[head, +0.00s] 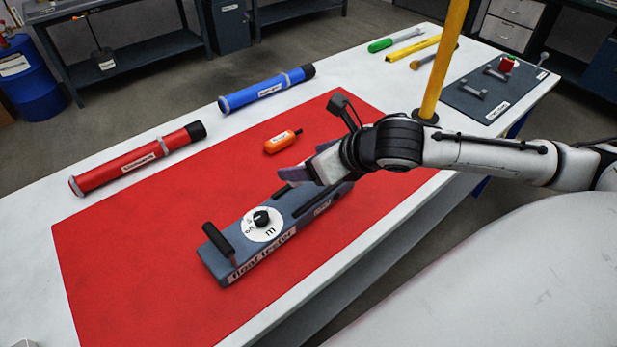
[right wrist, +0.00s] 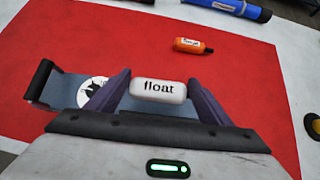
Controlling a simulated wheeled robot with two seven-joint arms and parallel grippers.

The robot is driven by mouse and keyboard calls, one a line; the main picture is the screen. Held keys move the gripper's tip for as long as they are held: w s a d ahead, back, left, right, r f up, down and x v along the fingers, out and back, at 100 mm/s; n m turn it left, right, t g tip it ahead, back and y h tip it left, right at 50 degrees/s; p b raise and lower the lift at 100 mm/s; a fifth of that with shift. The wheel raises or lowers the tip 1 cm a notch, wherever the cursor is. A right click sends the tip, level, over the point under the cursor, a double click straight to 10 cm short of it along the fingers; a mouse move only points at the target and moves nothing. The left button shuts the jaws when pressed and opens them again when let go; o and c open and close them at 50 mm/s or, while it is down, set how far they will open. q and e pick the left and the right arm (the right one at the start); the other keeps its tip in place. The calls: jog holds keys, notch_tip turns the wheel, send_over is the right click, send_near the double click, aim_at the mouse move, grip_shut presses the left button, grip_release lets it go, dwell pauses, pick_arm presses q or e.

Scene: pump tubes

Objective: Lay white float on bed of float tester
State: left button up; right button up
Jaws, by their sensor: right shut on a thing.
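The white float (right wrist: 157,91), a short capsule marked "float", is between the purple fingers of my right gripper (right wrist: 160,84), which is shut on it. In the head view my right gripper (head: 296,173) is over the far right part of the float tester (head: 219,262), and the float is hidden there. The tester is a long blue-grey block with a black handle, a white dial (head: 263,224) and dark rails on top. In the right wrist view the tester (right wrist: 65,89) runs behind the fingers. I cannot tell whether the float touches the bed. My left gripper is not in view.
An orange float-like piece (head: 283,141) lies on the red mat (head: 130,240) beyond the gripper. A red tube (head: 137,158) and a blue tube (head: 267,89) lie along the table's far side. A yellow pole (head: 445,55) stands behind my right arm. The mat's left part is clear.

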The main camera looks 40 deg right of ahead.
jog(key=shift+f, duration=2.45)
jog(key=shift+f, duration=0.1)
jog(key=o, duration=1.2)
jog(key=shift+c, duration=0.2)
